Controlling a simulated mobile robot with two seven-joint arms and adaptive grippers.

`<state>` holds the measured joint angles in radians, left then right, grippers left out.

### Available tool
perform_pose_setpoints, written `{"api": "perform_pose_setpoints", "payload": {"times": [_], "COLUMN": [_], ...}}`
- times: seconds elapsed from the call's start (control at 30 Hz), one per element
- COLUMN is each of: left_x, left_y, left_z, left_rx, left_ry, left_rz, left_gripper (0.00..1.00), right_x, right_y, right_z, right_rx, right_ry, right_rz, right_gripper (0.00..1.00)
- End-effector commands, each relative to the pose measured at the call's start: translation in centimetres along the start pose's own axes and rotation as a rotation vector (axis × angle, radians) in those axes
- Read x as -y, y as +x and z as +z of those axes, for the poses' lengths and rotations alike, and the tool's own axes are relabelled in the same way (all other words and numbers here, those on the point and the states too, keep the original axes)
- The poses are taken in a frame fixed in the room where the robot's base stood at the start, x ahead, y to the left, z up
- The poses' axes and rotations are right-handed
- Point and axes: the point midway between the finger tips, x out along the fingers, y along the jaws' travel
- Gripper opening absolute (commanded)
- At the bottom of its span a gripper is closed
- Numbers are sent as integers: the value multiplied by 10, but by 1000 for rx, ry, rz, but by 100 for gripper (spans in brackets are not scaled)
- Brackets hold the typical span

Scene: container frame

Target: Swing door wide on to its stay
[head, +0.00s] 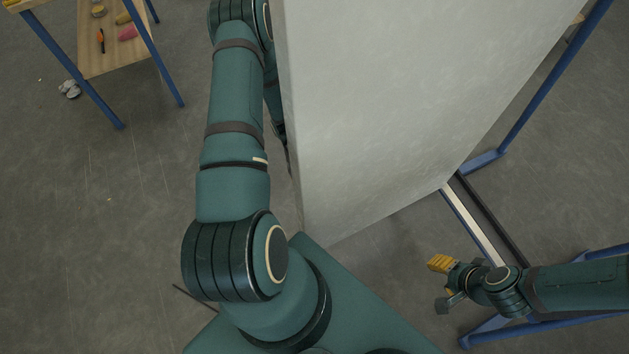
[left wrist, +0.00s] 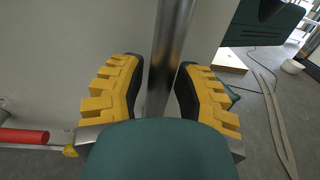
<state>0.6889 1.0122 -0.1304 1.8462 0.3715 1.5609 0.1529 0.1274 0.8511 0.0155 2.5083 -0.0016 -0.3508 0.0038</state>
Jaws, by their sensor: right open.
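The door (head: 400,90) is a large pale grey panel filling the upper middle of the head view, standing away from the blue frame. My left arm runs up along its left edge, and the door hides the left gripper in that view. In the left wrist view, the yellow-padded fingers of my left gripper (left wrist: 160,85) lie close on both sides of an upright metal bar (left wrist: 173,35) in front of the door face. My right gripper (head: 441,283) is open and empty at lower right, beside the frame's sill and apart from the door. I cannot make out the stay for certain.
A red cylinder (left wrist: 24,136) on a rod shows at the lower left of the left wrist view. A wooden table (head: 110,50) with blue legs and small items stands at upper left. Blue frame posts (head: 550,90) stand on the right. The floor left of my left arm is mostly clear.

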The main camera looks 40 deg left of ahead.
Motion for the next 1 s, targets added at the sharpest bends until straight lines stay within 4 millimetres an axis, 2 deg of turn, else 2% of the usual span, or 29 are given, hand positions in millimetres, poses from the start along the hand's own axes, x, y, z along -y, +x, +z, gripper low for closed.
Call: {"api": "perform_pose_setpoints", "payload": {"times": [0.33,0.47,0.57,0.9,1.0], "left_x": [0,0,0,0,0], "left_y": [0,-8,-22,-90,-103], "left_z": [0,0,-1,-1,-1], "left_rx": [0,-2,-3,-3,-1], "left_ry": [0,1,0,0,1], "left_rz": [0,1,2,1,0], "left_gripper": [52,52,52,52,52], "right_x": [0,0,0,0,0], "right_y": [0,0,0,0,0], "right_z": [0,0,0,0,0], "right_rx": [0,0,0,0,0], "right_ry": [0,0,0,0,0], "right_rz": [0,0,0,0,0], "right_gripper": [47,47,47,47,47]}}
